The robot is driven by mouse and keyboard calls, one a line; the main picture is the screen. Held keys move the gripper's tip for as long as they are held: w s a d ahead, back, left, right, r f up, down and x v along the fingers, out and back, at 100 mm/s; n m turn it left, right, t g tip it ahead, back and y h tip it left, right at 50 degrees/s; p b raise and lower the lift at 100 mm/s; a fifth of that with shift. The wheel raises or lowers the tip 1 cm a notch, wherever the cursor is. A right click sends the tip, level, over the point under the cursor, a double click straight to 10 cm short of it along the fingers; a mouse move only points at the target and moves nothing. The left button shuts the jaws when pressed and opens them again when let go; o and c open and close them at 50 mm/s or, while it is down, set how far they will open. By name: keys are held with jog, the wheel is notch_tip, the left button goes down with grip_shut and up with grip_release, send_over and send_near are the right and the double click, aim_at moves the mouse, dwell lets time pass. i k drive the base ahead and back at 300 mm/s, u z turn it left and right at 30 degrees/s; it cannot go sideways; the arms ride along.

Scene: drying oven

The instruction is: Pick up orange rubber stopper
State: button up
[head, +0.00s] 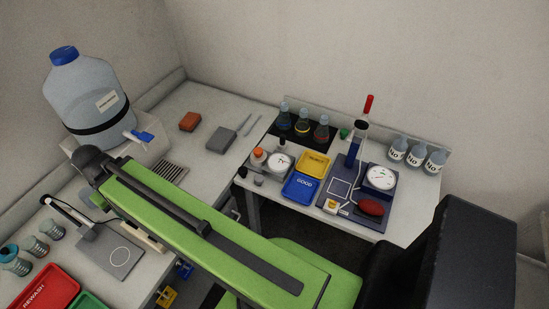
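A small orange piece (258,152), which looks like the orange rubber stopper, shows at the left side of the far bench. It sits on or just above a pale item beside a round white dial (279,162); at this size I cannot tell whether it is seated in something. My gripper's fingers are not visible in the head view. My green arm crosses the foreground, well in front of the orange piece.
A yellow tray (314,164) and a blue tray (300,187) lie right of it. Flasks (302,126) stand behind on a dark mat. A stand with a red-topped tube (367,107) rises farther right. A large water jug (85,98) stands left.

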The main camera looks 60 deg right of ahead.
aim_at(258, 152)
jog(key=z, duration=1.8)
